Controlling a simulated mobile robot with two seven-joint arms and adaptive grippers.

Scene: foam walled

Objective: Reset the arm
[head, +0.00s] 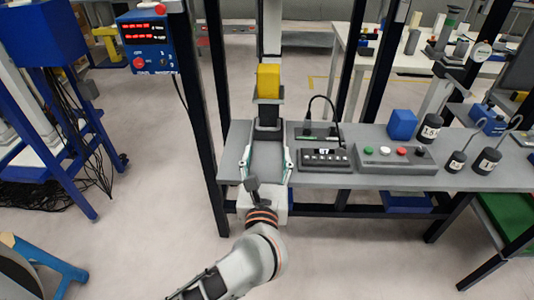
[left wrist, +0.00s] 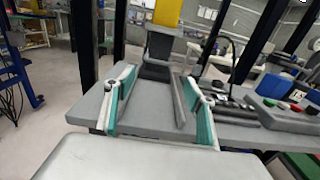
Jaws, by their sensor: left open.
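My left gripper (head: 266,165) is open at the front left edge of the grey bench, its two fingers spread apart with nothing seen held between them. In the left wrist view its green-padded fingers (left wrist: 160,110) stand over the bench top. Just beyond them is a dark grey holder (head: 267,130), also seen in the left wrist view (left wrist: 160,48), at the foot of a pale upright column. A yellow block (head: 268,80) sits on a grey bracket above it. A small dark piece (head: 252,184) shows by my wrist; I cannot tell what it belongs to. My right gripper is not in view.
On the bench (head: 460,180) stand a dark box with display (head: 325,158), a button panel (head: 395,158), a blue block (head: 402,124) and several black weights (head: 487,161). Dark posts rise at the bench's left; a blue readout box (head: 148,42) hangs there.

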